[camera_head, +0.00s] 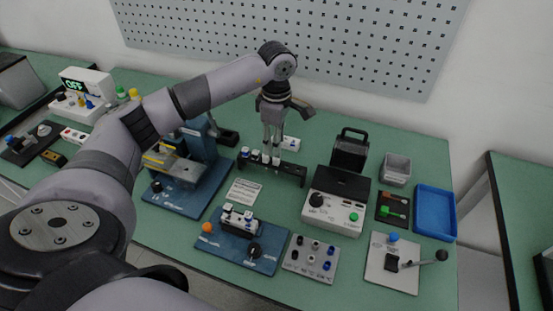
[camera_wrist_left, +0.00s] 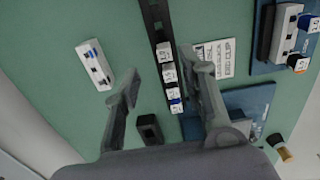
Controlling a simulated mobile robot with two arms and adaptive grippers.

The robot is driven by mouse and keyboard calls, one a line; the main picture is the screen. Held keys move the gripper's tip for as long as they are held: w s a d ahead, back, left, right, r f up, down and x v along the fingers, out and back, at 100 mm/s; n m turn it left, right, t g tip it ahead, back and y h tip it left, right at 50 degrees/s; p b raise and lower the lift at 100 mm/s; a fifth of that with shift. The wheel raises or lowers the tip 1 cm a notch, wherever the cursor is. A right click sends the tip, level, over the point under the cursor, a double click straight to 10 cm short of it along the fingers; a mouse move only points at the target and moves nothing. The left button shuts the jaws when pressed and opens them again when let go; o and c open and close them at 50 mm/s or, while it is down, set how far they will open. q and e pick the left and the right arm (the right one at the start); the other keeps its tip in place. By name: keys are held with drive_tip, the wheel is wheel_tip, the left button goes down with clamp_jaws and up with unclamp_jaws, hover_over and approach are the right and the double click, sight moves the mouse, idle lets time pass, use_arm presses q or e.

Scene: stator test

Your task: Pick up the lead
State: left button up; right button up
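I cannot tell for sure which thing is the lead. Several small white labelled pieces (camera_head: 255,155), some with blue parts, sit in a row on a black rack (camera_head: 290,169). My left gripper (camera_head: 272,146) points down at this row from above. In the left wrist view, the gripper's fingers (camera_wrist_left: 160,65) are apart, with the white pieces (camera_wrist_left: 168,73) and the black rack (camera_wrist_left: 154,18) showing between them. I see nothing held. I cannot tell how far the fingertips are above the pieces. My right gripper is not in view.
A white block (camera_head: 290,143) lies behind the rack. A printed card (camera_head: 243,191) and a blue fixture board (camera_head: 232,250) lie in front. A tester box (camera_head: 335,213) stands to the right, with a blue tray (camera_head: 435,213) beyond. A blue machine (camera_head: 185,185) stands left.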

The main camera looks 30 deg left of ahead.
sight(276, 166)
use_arm(q)
drive_tip(key=shift+s+d+f+p, duration=0.15)
drive_tip(key=shift+f+p, duration=0.15)
drive_tip(key=shift+f, duration=0.2)
drive_tip(key=f, duration=0.1)
drive_tip(key=f+p, duration=0.1)
drive_tip(key=f, duration=0.1)
drive_tip(key=shift+s+d+f, duration=0.15)
drive_tip(key=shift+d+f, duration=0.1)
drive_tip(key=shift+f, duration=0.5)
clamp_jaws()
